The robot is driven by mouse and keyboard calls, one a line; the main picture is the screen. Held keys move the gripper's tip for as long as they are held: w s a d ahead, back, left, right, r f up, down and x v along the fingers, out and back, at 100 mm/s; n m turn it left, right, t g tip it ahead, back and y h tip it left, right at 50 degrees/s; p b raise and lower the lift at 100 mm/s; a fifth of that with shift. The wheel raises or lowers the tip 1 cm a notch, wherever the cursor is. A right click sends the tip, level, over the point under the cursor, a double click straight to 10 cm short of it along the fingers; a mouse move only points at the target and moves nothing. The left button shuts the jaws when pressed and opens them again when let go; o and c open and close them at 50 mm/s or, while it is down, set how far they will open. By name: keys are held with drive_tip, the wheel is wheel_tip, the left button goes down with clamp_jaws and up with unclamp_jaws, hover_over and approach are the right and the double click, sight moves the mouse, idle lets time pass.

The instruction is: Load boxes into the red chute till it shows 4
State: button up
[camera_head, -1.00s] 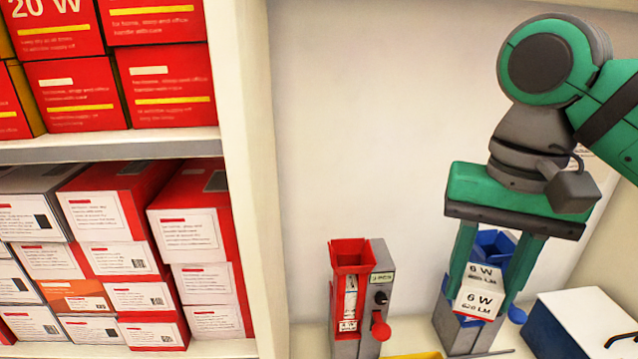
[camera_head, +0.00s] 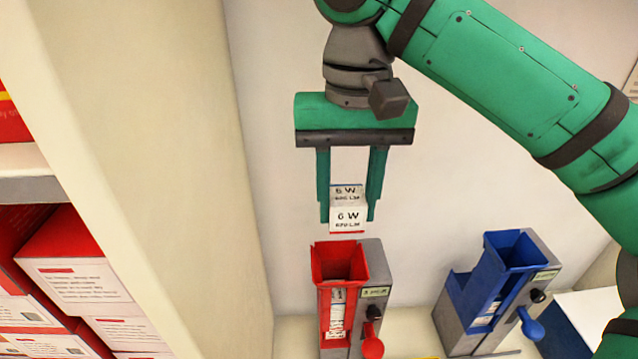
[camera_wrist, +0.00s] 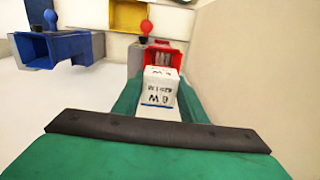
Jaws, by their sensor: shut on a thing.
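My gripper (camera_head: 347,214) is shut on a small white box (camera_head: 348,217) marked "6 W", with a red strip along its bottom edge. The box hangs upright, just above the open top of the red chute (camera_head: 338,262) and apart from it. Something white with print shows through the chute's front slot. The small display (camera_head: 375,292) on its grey side is too small to read surely. In the wrist view the box (camera_wrist: 160,88) is between my fingers, with the red chute (camera_wrist: 172,56) behind it, partly hidden.
A blue chute (camera_head: 512,250) with a blue lever stands to the right; a red lever (camera_head: 373,347) is on the red chute's front. A shelf (camera_head: 36,190) with red and white boxes is on the left, its upright close by. The wall behind is bare.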

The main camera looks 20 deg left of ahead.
drive_tip(key=shift+w+f, duration=0.1)
drive_tip(key=shift+w, duration=0.2)
drive_tip(key=shift+w+a+f, duration=0.2)
drive_tip(key=shift+f, duration=0.35)
wheel_tip(320, 180, down, 7)
drive_tip(key=shift+s, duration=0.45)
drive_tip(key=shift+w+a, duration=0.1)
drive_tip(key=shift+s+a, duration=0.2)
drive_tip(key=shift+s, duration=0.05)
